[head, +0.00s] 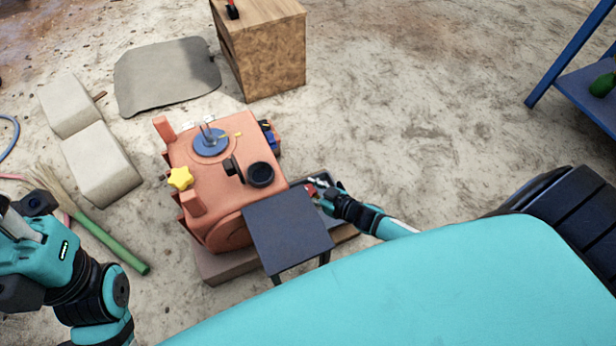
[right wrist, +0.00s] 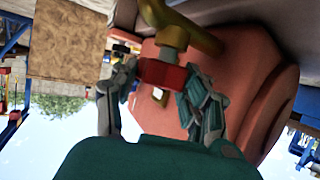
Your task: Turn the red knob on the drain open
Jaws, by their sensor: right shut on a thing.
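The brass drain pipe (right wrist: 175,35) comes out of the crusher's side and shows close up in the right wrist view. The red knob (right wrist: 160,74) sits at the end of the brass fitting, between the fingers of my right gripper (right wrist: 158,88), which is shut on it. In the head view, my right gripper (head: 322,190) is low beside the crusher's right side, behind a dark panel. My left gripper (head: 12,215) is at the left edge, away from the crusher; its fingers are partly cut off.
A dark square panel on legs (head: 290,228) stands in front of the crusher. A wooden box (head: 262,60) stands behind it. Pale blocks (head: 100,165), a green-handled broom (head: 110,243) and a grey mat (head: 165,76) lie left. A blue shelf (head: 590,85) is far right. The ground right of the crusher is clear.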

